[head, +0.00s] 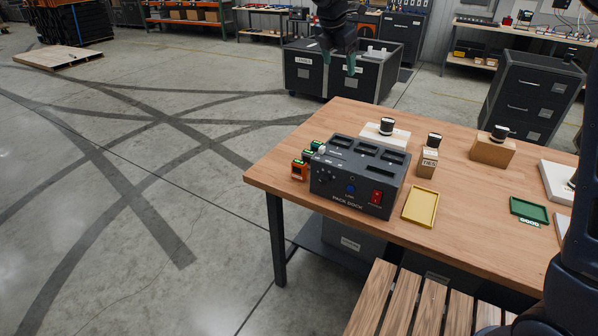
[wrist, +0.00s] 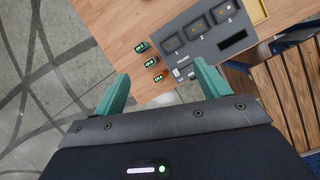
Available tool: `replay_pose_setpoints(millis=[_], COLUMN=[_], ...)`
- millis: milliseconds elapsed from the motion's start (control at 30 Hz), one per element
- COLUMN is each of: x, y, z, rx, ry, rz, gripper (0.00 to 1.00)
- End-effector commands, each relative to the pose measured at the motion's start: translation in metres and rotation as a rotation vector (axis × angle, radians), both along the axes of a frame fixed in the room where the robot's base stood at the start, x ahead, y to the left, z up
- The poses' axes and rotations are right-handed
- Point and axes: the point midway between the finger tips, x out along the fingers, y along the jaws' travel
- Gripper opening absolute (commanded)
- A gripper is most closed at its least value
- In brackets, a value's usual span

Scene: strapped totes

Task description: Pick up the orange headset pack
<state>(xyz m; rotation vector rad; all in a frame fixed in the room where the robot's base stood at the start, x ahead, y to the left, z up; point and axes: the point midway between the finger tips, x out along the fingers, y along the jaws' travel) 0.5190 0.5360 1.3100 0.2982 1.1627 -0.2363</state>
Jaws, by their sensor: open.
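The orange headset pack (head: 299,170) stands on the wooden table at the left side of the grey pack dock (head: 356,178). It is the nearest of three small packs in a row there. In the wrist view the orange pack (wrist: 159,77) shows beyond my fingers, roughly between them in the picture, with the dock (wrist: 205,38) to its right. My gripper (head: 338,61) is open and empty, with green fingers pointing down. It is high in the head view, apart from the pack. The open fingers (wrist: 162,72) also show in the wrist view.
Two other small packs (head: 308,155) (head: 316,145) stand close behind the orange one. A yellow tray (head: 421,207), a green tray (head: 529,210) and wooden blocks (head: 492,149) are on the table. A slatted bench (head: 402,308) stands in front.

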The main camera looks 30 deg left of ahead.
Motion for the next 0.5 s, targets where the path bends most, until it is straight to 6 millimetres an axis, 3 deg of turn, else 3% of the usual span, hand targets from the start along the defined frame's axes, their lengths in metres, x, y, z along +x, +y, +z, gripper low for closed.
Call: replay_pose_setpoints(millis=[33, 200, 500], x=[-0.007, -0.025, -0.049], y=[0.015, 0.05, 0.09], z=[-0.004, -0.016, -0.031], rx=[-0.012, -0.051, -0.095], ry=[0.002, 0.002, 0.002], rz=[0.041, 0.16, 0.296], gripper=[0.75, 0.75, 0.75])
